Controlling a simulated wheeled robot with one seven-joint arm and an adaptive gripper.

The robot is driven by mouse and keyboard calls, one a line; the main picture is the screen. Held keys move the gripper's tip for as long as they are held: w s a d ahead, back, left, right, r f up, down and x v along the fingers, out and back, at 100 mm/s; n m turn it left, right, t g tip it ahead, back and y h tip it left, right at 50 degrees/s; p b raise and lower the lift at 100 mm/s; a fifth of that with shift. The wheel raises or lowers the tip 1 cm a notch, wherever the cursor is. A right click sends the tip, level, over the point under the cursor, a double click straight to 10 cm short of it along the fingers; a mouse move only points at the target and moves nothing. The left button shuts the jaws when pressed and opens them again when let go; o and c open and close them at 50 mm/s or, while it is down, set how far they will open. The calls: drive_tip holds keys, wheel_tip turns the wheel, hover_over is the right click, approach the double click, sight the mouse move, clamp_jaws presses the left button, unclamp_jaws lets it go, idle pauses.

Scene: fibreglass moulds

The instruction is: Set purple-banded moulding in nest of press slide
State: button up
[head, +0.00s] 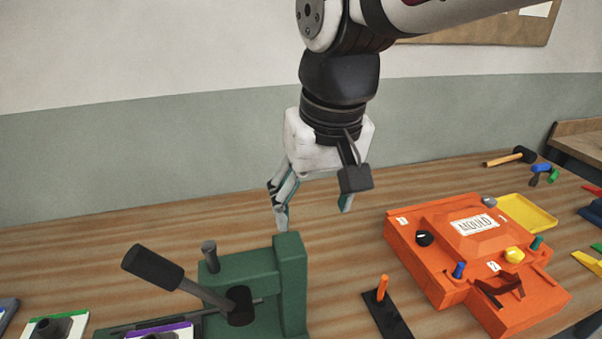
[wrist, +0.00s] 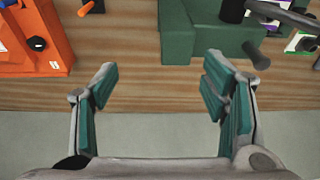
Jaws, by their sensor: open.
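The purple-banded moulding (head: 165,332) shows at the bottom edge of the head view, in front of the green press (head: 291,285). It is a pale piece with a purple edge and a dark middle, cut off by the frame. I cannot tell whether it sits in a nest. A dark green rail (head: 125,327), perhaps the press slide, runs left from the press; its nest is not clear. My gripper (head: 313,216) is open and empty, pointing down above and behind the press. The wrist view shows its spread fingers (wrist: 160,82) with nothing between them.
The press lever (head: 153,268) sticks up to the left. A green-banded moulding (head: 55,328) lies at far left. An orange mould (head: 410,255) and a dark plate with an orange peg (head: 382,290) stand right. A yellow tray (head: 527,212) is behind.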

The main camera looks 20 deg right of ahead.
drive_tip(key=s+d+f+t, duration=0.2)
drive_tip(key=s+d, duration=0.5)
drive_tip(key=s, duration=0.1)
drive_tip(key=shift+s, duration=0.25)
